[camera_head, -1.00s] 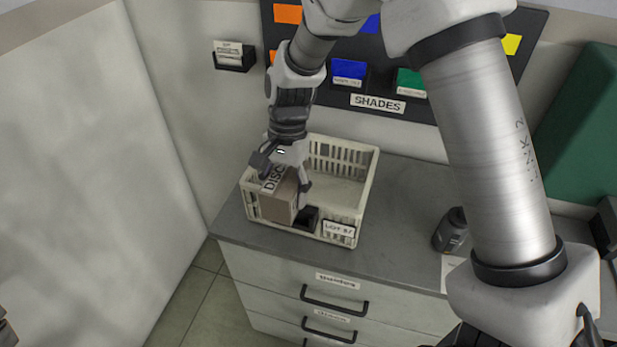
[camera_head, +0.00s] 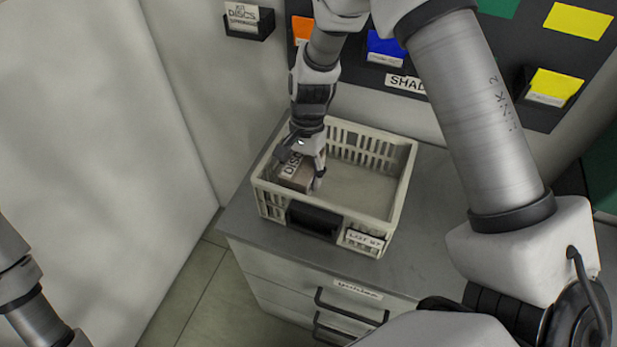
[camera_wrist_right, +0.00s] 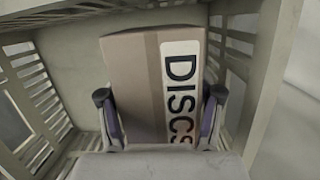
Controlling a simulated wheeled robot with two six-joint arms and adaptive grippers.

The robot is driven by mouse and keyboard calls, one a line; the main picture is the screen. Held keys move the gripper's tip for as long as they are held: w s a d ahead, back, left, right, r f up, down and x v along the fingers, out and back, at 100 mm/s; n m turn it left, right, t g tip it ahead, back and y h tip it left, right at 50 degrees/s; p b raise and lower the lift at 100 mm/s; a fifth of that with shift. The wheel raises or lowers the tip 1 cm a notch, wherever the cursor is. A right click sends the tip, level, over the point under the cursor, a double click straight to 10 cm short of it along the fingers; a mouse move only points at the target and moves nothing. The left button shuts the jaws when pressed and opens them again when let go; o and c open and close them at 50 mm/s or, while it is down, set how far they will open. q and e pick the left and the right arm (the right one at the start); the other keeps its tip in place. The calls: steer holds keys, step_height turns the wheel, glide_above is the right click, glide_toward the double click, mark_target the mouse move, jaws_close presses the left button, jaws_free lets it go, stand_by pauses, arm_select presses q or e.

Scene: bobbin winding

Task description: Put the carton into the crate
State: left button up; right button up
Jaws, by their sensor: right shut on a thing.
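The brown carton (camera_head: 296,178) has a white label reading DISCS. It is inside the cream slatted crate (camera_head: 400,190), near the crate's left end. My right gripper (camera_head: 304,165) reaches down into the crate and is shut on the carton. In the right wrist view the carton (camera_wrist_right: 140,75) sits between the two fingers, with the crate's walls (camera_wrist_right: 268,70) around it and the crate floor showing beside it. I cannot tell whether the carton's underside touches the floor. My left arm shows at the lower left of the head view, but its gripper is out of view.
The crate stands on a grey counter (camera_head: 430,235) above drawers, with a LOT 57 label on its front. The right part of the crate is empty. A wall holder marked DISCS (camera_head: 248,22) and the SHADES board (camera_head: 480,75) are behind.

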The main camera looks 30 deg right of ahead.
steer(key=f, duration=0.4)
steer(key=shift+w+f+p, duration=0.2)
steer(key=shift+w+p, duration=0.05)
steer(key=shift+p, duration=0.15)
steer(key=shift+s, duration=0.2)
steer(key=shift+w+f+b, duration=0.15)
steer(key=shift+f+b, duration=0.15)
steer(key=shift+f, duration=0.25)
steer(key=o, duration=1.4)
